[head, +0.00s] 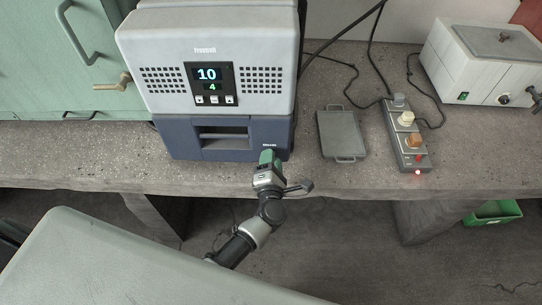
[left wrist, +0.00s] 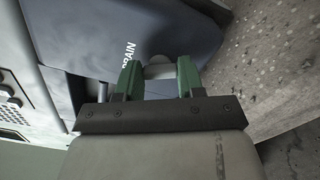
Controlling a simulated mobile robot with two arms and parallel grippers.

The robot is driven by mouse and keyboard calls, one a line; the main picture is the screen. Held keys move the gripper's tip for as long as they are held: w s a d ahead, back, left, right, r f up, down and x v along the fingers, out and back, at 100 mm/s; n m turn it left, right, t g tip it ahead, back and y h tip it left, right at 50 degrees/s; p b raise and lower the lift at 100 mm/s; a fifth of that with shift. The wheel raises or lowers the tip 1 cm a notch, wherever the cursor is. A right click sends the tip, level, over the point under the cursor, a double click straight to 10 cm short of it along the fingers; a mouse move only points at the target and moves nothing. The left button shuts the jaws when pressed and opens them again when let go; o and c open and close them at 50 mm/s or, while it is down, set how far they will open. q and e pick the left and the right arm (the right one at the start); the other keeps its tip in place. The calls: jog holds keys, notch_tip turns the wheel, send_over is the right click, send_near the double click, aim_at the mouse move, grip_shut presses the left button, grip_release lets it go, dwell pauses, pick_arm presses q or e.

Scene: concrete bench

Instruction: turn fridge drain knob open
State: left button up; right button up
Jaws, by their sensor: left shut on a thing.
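The fridge (head: 222,55) is a pale grey unit with a display reading 10 over 4, above a dark blue base (head: 185,142) with a recess in its front. My left gripper (head: 268,157) is at the lower right corner of that base. In the left wrist view its green fingers (left wrist: 160,80) are shut on the grey drain knob (left wrist: 159,69), one finger on each side. The word DRAIN shows on the blue face beside the knob. In the head view the knob is hidden behind the gripper. My right gripper is not in view.
The concrete bench (head: 80,155) runs across. To the right are a grey tray (head: 340,135), a power strip (head: 407,140) with plugs and a red light, cables, and a white box (head: 480,60). A green cabinet (head: 40,60) stands at left; a green bin (head: 493,212) is below.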

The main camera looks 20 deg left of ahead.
pick_arm(q)
jog(key=m+p, duration=0.2)
jog(key=m, duration=0.3)
jog(key=shift+f+m, duration=0.1)
jog(key=shift+m, duration=0.2)
dwell(0.4)
jog(key=o, duration=0.9)
jog(key=v, duration=1.1)
jog(key=shift+w+b, duration=0.1)
jog(key=shift+b, duration=0.3)
